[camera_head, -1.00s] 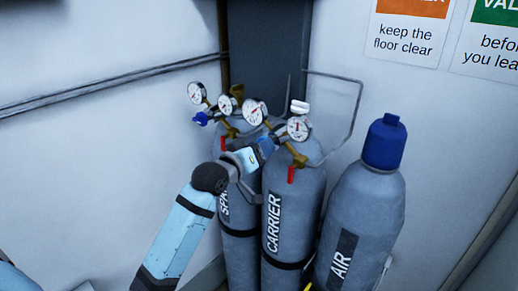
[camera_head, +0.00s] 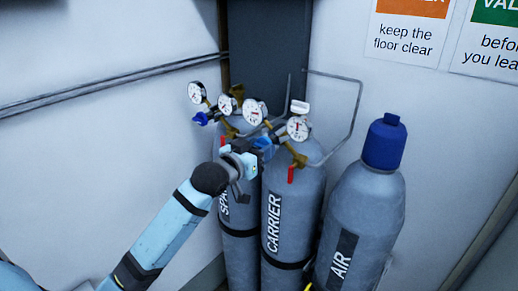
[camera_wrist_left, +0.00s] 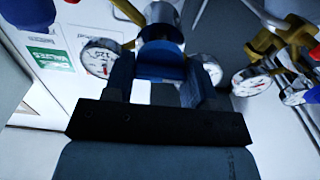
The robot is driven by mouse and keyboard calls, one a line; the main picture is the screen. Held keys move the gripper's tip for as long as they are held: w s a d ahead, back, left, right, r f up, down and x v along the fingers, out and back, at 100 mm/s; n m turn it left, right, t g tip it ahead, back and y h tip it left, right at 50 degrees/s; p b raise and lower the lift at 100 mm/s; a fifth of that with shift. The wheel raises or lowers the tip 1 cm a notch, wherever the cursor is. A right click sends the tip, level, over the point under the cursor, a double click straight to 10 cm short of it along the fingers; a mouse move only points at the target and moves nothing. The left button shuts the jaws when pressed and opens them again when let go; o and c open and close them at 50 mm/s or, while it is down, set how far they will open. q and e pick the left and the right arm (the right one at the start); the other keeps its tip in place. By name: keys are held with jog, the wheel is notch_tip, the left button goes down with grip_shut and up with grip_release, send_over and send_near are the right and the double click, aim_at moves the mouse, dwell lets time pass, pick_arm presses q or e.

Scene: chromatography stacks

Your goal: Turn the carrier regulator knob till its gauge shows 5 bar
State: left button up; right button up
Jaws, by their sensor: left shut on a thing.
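The carrier cylinder (camera_head: 276,215) is grey and lettered CARRIER. Its regulator carries two round white gauges, a left one (camera_head: 255,111) and a right one (camera_head: 298,128); their needle readings are too small to tell. My left gripper (camera_head: 264,148) is at the regulator's front left and largely covers the knob in the head view. In the left wrist view the blue regulator knob (camera_wrist_left: 160,60) sits between the fingers of my left gripper (camera_wrist_left: 161,80), which is shut on it. Parts of two gauges show behind the fingers there. My right gripper is not in view.
The spare cylinder (camera_head: 239,215) stands close on the left, with its own gauges (camera_head: 196,92) and blue knob (camera_head: 202,119). The air cylinder (camera_head: 365,215) with a blue cap is on the right. A bent grey pipe (camera_head: 358,100) rises behind the carrier cylinder.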

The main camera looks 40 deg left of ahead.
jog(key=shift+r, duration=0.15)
pick_arm(q)
jog(key=o, duration=0.9)
jog(key=shift+o, duration=0.2)
jog(key=s+a+b, duration=0.1)
jog(key=s+b, duration=0.1)
jog(key=s, duration=1.1)
jog(key=shift+s, duration=0.4)
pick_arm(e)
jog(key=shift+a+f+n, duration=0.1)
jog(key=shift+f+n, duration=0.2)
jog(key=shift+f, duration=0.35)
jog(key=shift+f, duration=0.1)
